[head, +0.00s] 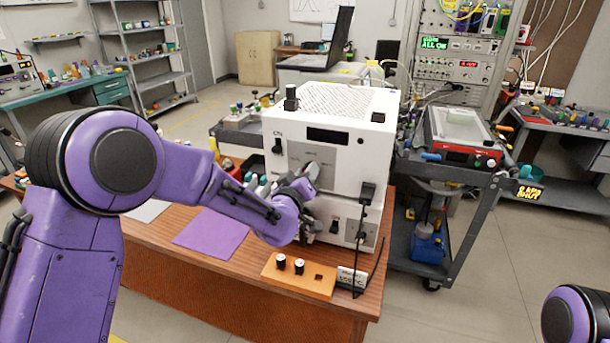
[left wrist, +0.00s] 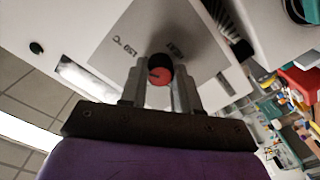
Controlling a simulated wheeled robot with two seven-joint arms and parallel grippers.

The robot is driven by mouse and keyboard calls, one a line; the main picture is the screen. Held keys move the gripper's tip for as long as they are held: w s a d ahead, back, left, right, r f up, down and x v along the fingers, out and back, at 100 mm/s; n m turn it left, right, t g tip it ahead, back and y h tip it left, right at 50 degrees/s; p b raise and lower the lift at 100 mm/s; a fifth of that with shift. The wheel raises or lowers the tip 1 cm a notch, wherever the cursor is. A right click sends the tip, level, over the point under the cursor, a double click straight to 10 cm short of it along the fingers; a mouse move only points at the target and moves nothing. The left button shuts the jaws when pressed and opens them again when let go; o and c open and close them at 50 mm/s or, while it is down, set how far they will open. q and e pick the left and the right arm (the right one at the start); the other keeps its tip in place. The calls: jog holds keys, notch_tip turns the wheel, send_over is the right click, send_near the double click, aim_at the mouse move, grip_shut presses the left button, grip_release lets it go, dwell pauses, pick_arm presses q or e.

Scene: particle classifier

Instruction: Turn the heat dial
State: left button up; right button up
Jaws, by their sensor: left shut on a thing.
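The white machine (head: 380,150) stands on the wooden table with a grey front panel (head: 335,155). My left gripper (head: 306,180) is at that panel. In the left wrist view, a round dial with a black rim and red face (left wrist: 160,70) sits on the grey panel (left wrist: 185,28), between the two fingers of my left gripper (left wrist: 158,88). The fingers are shut on the dial. My right gripper is not in view.
The table (head: 150,262) holds a purple mat (head: 212,233) and an orange board (head: 297,280) with two small black-and-white cylinders, near its front edge. A small labelled block (head: 351,279) and thin black stand are right of it. A grey cart (head: 450,235) stands right of the table.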

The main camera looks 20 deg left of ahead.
pick_arm(q)
jog(key=shift+f+m, duration=0.1)
jog(key=shift+m, duration=0.5)
jog(key=o, duration=1.1)
jog(key=shift+c, duration=0.2)
jog(key=s+b, duration=0.2)
jog(key=s, duration=0.8)
jog(key=shift+s+a, duration=0.15)
jog(key=shift+s, duration=0.15)
